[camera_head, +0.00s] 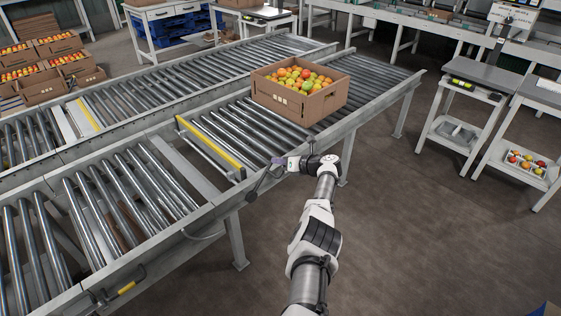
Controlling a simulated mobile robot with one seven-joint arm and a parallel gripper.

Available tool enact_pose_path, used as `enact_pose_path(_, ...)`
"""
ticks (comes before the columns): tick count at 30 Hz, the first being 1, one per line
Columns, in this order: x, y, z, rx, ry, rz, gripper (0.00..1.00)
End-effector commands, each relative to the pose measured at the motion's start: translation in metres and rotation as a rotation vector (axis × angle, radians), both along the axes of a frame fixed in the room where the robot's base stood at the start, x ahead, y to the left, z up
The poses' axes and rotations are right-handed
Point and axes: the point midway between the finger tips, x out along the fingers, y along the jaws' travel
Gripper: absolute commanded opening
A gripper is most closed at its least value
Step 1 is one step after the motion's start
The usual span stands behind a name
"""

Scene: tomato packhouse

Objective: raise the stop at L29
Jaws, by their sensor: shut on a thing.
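A yellow-topped stop bar (210,147) lies across the near roller lane, to the left of the crate. I cannot tell clearly how far it stands above the rollers. A dark lever (258,184) sits on the near side rail by the bar's near end and slants up to the right. My gripper (277,162) is at the lever's upper end, just outside the rail, and is shut on it. The fingers hide the lever's grip. No L29 label is readable.
A cardboard crate of tomatoes (290,105) stands on the rollers to the right of the bar. Another yellow bar (89,114) crosses the far lane. A yellow-gripped lever (127,288) hangs at the lower left. Side tables (465,95) stand right; the floor between is clear.

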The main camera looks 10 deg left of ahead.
Motion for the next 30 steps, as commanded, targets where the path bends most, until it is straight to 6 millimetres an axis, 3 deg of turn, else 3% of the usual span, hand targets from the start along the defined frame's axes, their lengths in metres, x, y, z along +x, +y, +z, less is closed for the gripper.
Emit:
enact_pose_path(1,0.002,0.000,-0.001,-0.007,-0.005,-0.006,0.00)
enact_pose_path(2,0.002,0.000,-0.001,-0.007,-0.005,-0.006,0.17)
enact_pose_path(6,0.001,0.001,-0.001,-0.006,-0.004,-0.004,0.33)
enact_pose_path(17,-0.001,-0.004,0.003,-0.004,-0.002,-0.005,0.33)
enact_pose_path(23,-0.013,-0.027,0.015,-0.004,-0.002,-0.007,0.33)
enact_pose_path(30,-0.035,-0.069,0.029,-0.005,-0.003,-0.006,0.33)
